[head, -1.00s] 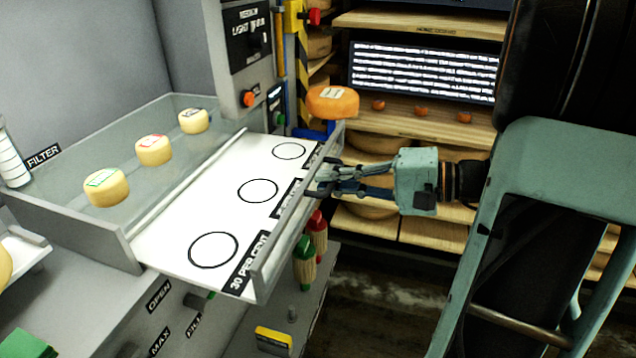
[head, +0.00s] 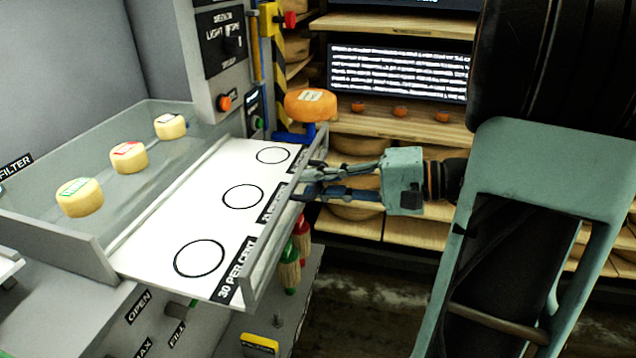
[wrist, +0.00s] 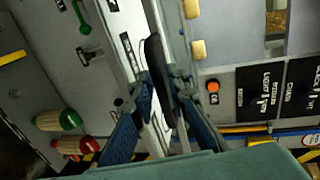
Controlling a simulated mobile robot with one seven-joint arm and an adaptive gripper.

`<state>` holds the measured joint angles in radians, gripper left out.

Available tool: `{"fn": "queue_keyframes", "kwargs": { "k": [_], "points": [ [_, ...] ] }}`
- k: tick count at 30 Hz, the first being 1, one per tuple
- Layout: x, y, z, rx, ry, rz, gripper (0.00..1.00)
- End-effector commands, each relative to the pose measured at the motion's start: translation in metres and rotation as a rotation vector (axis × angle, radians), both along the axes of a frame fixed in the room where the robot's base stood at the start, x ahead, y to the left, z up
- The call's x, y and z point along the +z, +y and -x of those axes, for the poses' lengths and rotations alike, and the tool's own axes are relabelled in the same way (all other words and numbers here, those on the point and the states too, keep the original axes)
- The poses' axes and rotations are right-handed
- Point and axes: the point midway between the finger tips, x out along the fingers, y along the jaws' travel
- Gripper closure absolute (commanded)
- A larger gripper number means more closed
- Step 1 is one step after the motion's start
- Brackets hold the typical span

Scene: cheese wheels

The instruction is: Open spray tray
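The spray tray (head: 222,223) is a white drawer with several black circles, pulled out to the right of the glass-walled basin in the head view. My gripper (head: 300,182) is at the far half of this front panel, reaching in from the right. In the wrist view my gripper's fingers (wrist: 166,85) lie on both sides of the thin panel and appear closed on it. The exact contact at the fingertips is partly hidden.
Cheese wheels (head: 79,197) sit in the basin (head: 60,232). An orange cheese (head: 310,104) rests on a blue support behind the tray. Wooden shelves (head: 400,128) stand behind my gripper. Dark floor lies open below.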

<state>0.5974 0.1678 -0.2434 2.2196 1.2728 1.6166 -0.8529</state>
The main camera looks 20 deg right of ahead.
Motion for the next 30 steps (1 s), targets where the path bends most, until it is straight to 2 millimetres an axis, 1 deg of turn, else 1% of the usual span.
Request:
{"fn": "queue_keyframes", "kwargs": {
  "k": [5, 12, 18, 24, 30],
  "points": [
    [0.004, -0.019, 0.011, -0.005, -0.001, 0.002, 0.85],
    [0.015, -0.061, 0.039, -0.005, 0.000, 0.001, 0.85],
    [0.021, -0.088, 0.057, -0.004, 0.000, 0.001, 0.85],
    [0.024, -0.097, 0.064, -0.001, 0.000, 0.001, 0.85],
    [0.025, -0.097, 0.064, -0.001, 0.000, 0.001, 0.85]
  ]
}}
